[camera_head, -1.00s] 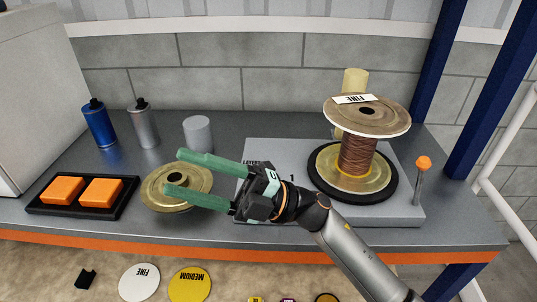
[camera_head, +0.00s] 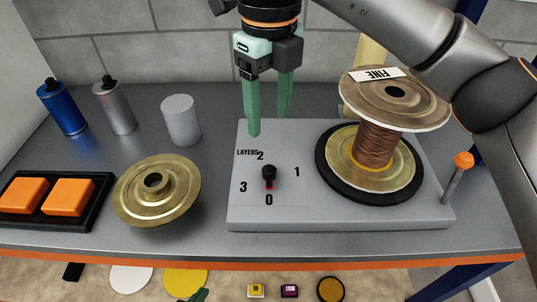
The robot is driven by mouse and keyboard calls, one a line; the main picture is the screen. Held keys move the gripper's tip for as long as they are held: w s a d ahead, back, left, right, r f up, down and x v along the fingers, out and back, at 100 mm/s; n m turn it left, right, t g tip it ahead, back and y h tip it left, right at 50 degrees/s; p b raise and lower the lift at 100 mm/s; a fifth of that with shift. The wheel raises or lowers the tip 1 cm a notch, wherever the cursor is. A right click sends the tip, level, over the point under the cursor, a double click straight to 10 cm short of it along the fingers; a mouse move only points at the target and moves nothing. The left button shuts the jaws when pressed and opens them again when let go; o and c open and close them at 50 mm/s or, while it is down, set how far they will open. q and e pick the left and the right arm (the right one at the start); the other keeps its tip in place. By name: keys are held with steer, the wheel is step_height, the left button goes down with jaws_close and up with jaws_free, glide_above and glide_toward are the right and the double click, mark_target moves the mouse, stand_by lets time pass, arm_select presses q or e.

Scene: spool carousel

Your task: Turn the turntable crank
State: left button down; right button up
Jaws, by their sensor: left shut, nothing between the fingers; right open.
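The crank is a grey post with an orange knob (camera_head: 463,160) at the right end of the grey base plate (camera_head: 340,217). A black turntable (camera_head: 332,180) on the plate carries a large spool (camera_head: 378,147) of brown wire, with a FINE label on its top flange. My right gripper (camera_head: 268,126) points down over the back left of the plate, open and empty, apart from the crank. Part of my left gripper (camera_head: 198,296) shows at the bottom edge, shut and empty; the rest is cut off by the frame.
A black dial knob (camera_head: 268,174) marked LAYERS, 0 to 3, is on the plate. A brass flange (camera_head: 157,190), a black tray (camera_head: 96,217) with orange blocks, two spray cans and a grey cylinder (camera_head: 181,120) stand left.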

mark_target(269, 169)
step_height(269, 169, down, 12)
steer(key=shift+s+f+p, duration=0.1)
steer(key=shift+f+p, duration=0.05)
steer(key=shift+p, duration=0.15)
steer(key=shift+c, duration=0.4)
jaws_close()
